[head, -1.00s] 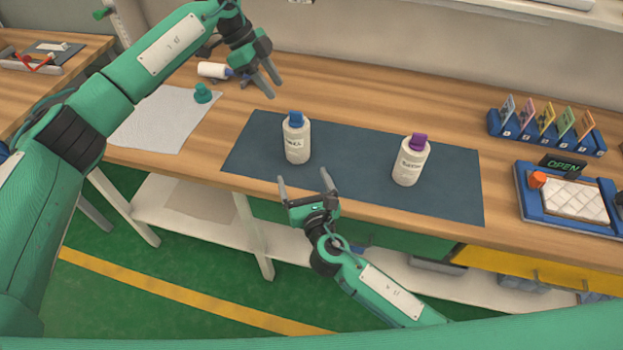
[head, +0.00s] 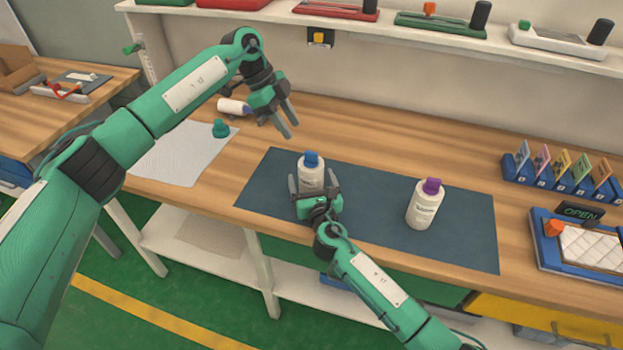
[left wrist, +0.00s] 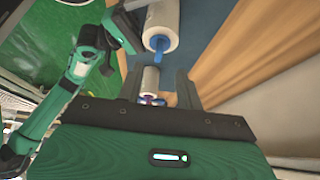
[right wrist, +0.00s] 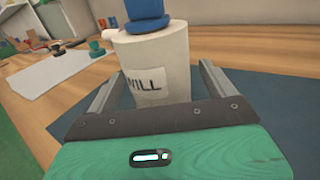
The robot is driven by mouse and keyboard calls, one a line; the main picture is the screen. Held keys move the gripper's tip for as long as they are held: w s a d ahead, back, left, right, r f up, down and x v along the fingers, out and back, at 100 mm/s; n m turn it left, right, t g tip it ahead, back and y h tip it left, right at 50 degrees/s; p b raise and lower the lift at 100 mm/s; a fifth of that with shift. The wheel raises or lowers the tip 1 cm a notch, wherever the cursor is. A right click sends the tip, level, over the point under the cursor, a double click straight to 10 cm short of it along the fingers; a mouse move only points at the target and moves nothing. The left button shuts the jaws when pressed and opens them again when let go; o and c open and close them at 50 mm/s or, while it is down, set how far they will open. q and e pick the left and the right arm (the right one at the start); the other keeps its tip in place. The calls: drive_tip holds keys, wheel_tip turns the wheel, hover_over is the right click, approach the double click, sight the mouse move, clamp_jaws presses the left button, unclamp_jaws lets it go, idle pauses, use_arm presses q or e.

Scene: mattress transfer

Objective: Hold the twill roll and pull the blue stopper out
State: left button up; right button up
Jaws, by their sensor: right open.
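The twill roll (head: 312,175) is a white upright cylinder on the dark mat, with the blue stopper (head: 311,159) in its top. In the right wrist view its label, partly cut off, reads "WILL" (right wrist: 148,85). My right gripper (head: 313,180) is open, with one finger on each side of the roll. In the right wrist view gaps show between the fingers and the roll. My left gripper (head: 288,118) is open and empty, above the table behind and left of the roll. The blue stopper also shows in the left wrist view (left wrist: 160,48), beyond the left fingers.
Another white roll (head: 425,208) with a purple stopper (head: 432,186) stands on the mat (head: 375,215) to the right. A white cylinder (head: 232,106) lies near the left gripper. A teal knob (head: 221,128) stands on white cloth (head: 180,155). Card rack and quilted pad are at right.

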drive_tip(key=shift+w, duration=0.35)
drive_tip(key=shift+c, duration=0.4)
drive_tip(key=c, duration=1.1)
use_arm(q)
drive_tip(key=o, duration=0.5)
use_arm(e)
drive_tip(key=shift+c, duration=0.4)
use_arm(q)
drive_tip(key=m+t+y, duration=0.4)
drive_tip(key=m+t, duration=0.2)
drive_tip(key=m, duration=1.2)
approach(311, 152)
drive_tip(key=x, duration=1)
drive_tip(key=shift+f, duration=0.1)
